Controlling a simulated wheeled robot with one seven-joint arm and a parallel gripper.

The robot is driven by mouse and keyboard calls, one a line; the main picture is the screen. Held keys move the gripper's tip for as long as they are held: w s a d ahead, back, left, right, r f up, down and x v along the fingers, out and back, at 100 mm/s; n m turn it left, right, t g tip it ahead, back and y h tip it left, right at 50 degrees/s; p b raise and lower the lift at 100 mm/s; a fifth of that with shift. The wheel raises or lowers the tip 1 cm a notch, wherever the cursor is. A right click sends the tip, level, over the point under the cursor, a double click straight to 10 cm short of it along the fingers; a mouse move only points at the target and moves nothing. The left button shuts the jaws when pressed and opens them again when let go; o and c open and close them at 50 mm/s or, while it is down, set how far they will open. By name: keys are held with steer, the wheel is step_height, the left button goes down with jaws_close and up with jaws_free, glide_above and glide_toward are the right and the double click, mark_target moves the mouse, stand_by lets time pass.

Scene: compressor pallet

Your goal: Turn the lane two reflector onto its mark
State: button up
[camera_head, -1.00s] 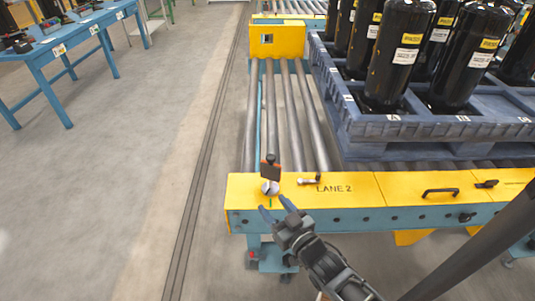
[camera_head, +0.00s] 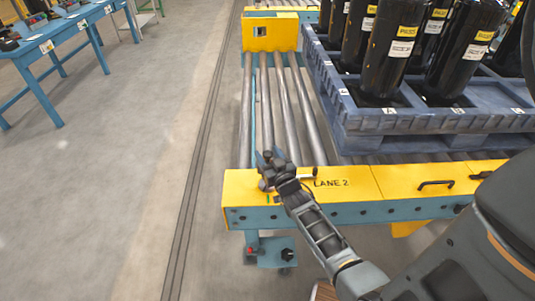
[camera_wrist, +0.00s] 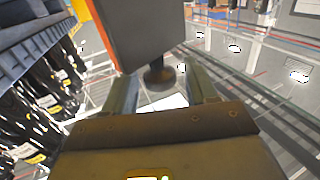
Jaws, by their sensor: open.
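The lane two reflector stands on the yellow end beam marked LANE 2 (camera_head: 331,183). In the head view my gripper (camera_head: 269,155) covers most of it, and only its silvery base (camera_head: 264,185) shows. In the wrist view the reflector's dark plate (camera_wrist: 143,35) with an orange edge fills the upper middle. A short dark round post (camera_wrist: 158,76) under the plate lies between the two fingers of my gripper (camera_wrist: 163,90). The fingers are open, with a gap on each side of the post.
A black handle (camera_head: 436,184) sits further right. Grey rollers (camera_head: 283,110) run behind, with a blue pallet (camera_head: 430,121) of black compressors (camera_head: 385,50) to the right.

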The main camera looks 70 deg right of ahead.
steer(key=shift+w+d, duration=0.25)
steer(key=shift+c, duration=0.3)
steer(key=c, duration=0.9)
